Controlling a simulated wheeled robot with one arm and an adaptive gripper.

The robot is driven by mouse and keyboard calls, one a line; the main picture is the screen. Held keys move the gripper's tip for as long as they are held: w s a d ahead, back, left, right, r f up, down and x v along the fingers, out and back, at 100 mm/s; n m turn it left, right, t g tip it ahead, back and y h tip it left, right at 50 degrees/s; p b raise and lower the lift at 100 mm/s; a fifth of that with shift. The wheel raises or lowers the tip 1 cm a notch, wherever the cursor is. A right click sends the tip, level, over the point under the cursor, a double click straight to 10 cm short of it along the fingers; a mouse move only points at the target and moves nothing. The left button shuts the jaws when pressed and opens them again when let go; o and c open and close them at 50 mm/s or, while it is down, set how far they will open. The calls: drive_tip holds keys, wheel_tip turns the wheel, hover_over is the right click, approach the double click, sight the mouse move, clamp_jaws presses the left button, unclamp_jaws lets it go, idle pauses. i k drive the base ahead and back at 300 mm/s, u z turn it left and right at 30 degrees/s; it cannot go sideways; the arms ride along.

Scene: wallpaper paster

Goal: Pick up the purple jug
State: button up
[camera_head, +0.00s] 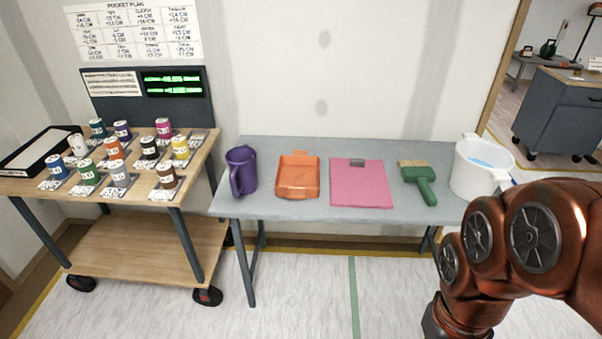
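A purple jug (243,170) stands upright near the left end of a grey table (330,149). Its handle is on the side facing me, toward the lower left. An orange tray (298,175) lies to its right, with a small gap between them. My arm shows at the lower right, well apart from the jug, but my gripper is not in view.
A pink clipboard (361,184), a green brush (421,181) and a white bucket (470,177) holding blue liquid are further right on the table. A wheeled wooden cart (137,201) with several small cans stands close on the left. The floor (310,290) in front is clear.

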sight(241, 176)
drive_tip(key=z, duration=0.05)
drive_tip(key=k, duration=0.35)
drive_tip(key=u, duration=1.45)
drive_tip(key=i, duration=1.3)
drive_tip(key=z, duration=0.05)
